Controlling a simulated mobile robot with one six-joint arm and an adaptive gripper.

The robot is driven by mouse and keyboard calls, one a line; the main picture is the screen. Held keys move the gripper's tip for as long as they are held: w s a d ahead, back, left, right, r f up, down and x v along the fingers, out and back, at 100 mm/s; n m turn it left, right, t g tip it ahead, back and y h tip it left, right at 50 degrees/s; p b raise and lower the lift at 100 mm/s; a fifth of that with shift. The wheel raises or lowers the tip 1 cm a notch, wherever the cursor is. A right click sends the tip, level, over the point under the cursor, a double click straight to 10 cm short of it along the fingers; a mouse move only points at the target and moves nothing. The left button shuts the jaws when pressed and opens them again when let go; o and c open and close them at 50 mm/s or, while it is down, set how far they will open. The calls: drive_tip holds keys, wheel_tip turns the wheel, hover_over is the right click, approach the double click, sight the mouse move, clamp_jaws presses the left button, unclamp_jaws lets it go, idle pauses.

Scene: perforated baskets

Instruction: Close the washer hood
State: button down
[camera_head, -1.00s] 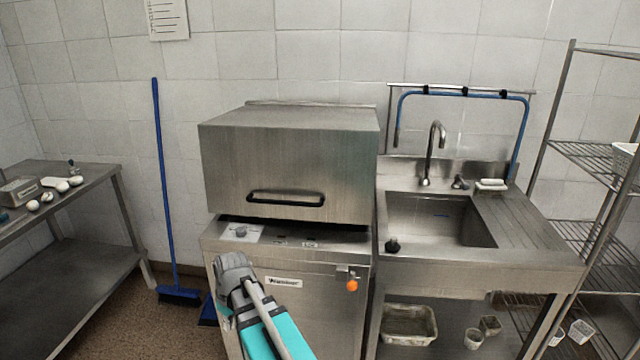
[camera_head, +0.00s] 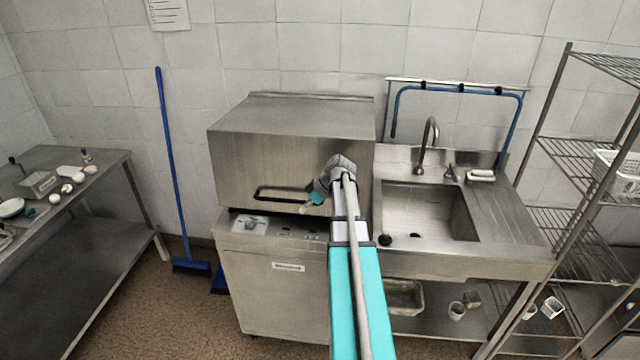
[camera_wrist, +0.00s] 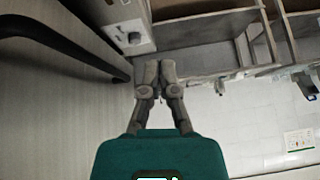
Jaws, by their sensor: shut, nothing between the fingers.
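The washer hood (camera_head: 240,160) is a stainless steel box with a black bar handle (camera_head: 262,193) low on its front. It sits low over the washer base (camera_head: 270,265), with a dark gap still visible under its front edge. My gripper (camera_head: 304,209) is shut and empty, in front of the hood's lower edge by the right end of the handle. In the wrist view the shut fingertips (camera_wrist: 158,66) are apart from the black handle (camera_wrist: 70,45), which runs along the left. Contact with the hood cannot be told. My arm hides the hood's right part.
A sink (camera_head: 430,210) with a faucet stands right of the washer, and a wire shelf (camera_head: 580,150) farther right. A steel table (camera_head: 90,225) with small items is at the left. A blue broom (camera_head: 172,180) leans on the wall.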

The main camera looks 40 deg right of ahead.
drive_tip(key=s+d+r+n+t+p, duration=0.1)
drive_tip(key=s+d+r+t+p, duration=0.1)
drive_tip(key=d+r+p, duration=0.3)
drive_tip(key=s+d+r, duration=0.1)
drive_tip(key=d+r, duration=0.3)
drive_tip(key=d, duration=0.3)
drive_tip(key=shift+d+n+p, duration=0.25)
drive_tip(key=shift+n+p, duration=0.05)
drive_tip(key=shift+n, duration=0.1)
drive_tip(key=shift+f, duration=0.1)
drive_tip(key=b+x, duration=0.7)
drive_tip(key=x, duration=0.3)
drive_tip(key=shift+w+f+b, duration=0.15)
drive_tip(key=shift+w+b, duration=0.05)
drive_tip(key=shift+b, duration=0.2)
drive_tip(key=shift+d+f+b, duration=0.15)
drive_tip(key=shift+f+b, duration=1.5)
drive_tip(key=f+b, duration=0.2)
drive_tip(key=d+f+b, duration=0.1)
drive_tip(key=b, duration=0.1)
drive_tip(key=w+f+b, duration=0.1)
drive_tip(key=f+b, duration=0.1)
drive_tip(key=shift+d+f, duration=0.25)
drive_tip(key=shift+f, duration=0.05)
